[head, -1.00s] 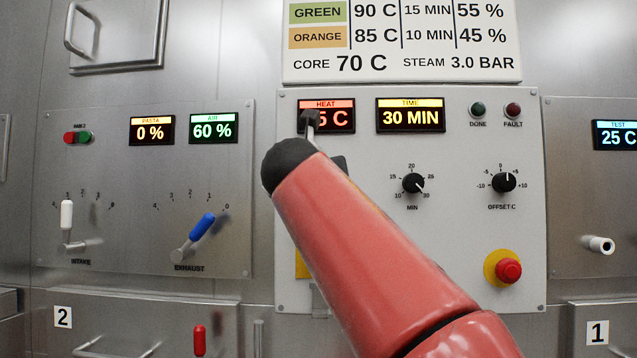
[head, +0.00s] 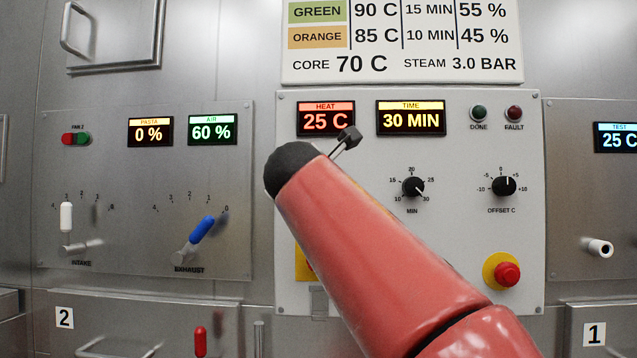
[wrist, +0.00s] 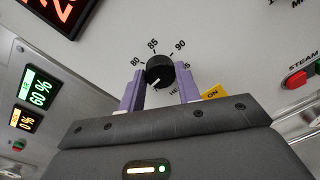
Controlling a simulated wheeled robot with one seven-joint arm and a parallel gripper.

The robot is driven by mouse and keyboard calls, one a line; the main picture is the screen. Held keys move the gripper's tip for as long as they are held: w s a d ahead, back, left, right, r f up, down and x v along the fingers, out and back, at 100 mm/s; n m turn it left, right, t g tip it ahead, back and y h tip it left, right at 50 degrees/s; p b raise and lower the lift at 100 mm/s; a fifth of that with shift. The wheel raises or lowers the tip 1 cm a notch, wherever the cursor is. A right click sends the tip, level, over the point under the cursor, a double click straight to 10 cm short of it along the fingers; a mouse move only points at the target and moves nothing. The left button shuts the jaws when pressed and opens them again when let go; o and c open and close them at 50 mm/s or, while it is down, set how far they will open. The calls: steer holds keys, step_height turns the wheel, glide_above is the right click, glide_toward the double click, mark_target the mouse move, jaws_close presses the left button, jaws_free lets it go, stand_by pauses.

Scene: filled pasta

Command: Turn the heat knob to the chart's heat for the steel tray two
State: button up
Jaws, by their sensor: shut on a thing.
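The black heat knob (wrist: 160,70) shows in the wrist view between the two purple fingers of my gripper (wrist: 160,88), which is shut on it. The knob's pale mark faces lower left, away from the printed 85 at the top. The 80 is at its upper left and the 90 at its upper right; lower labels are partly hidden by the fingers. In the head view my red arm hides the knob. The heat display (head: 326,119) reads 25 C. The chart (head: 402,40) shows green 90 C and orange 85 C; no steel row is in view.
The time display (head: 411,118) reads 30 MIN, with the minute knob (head: 413,187) below it. The offset knob (head: 503,186) and a red stop button (head: 507,273) are to the right. The blue exhaust lever (head: 202,229) is left of my arm.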

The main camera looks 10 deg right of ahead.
steer(key=shift+f+m+t+y+b, duration=0.15)
steer(key=shift+m+b, duration=1.15)
steer(key=shift+m, duration=4.35)
steer(key=shift+f+m+t+y+b, duration=0.15)
steer(key=shift+m+b, duration=1.15)
steer(key=shift+m, duration=4.3)
steer(key=shift+f+m+t+y+b, duration=0.15)
steer(key=shift+m+b, duration=1.15)
steer(key=shift+m, duration=4.35)
steer(key=shift+r, duration=0.1)
steer(key=o, duration=1)
steer(key=shift+r, duration=0.1)
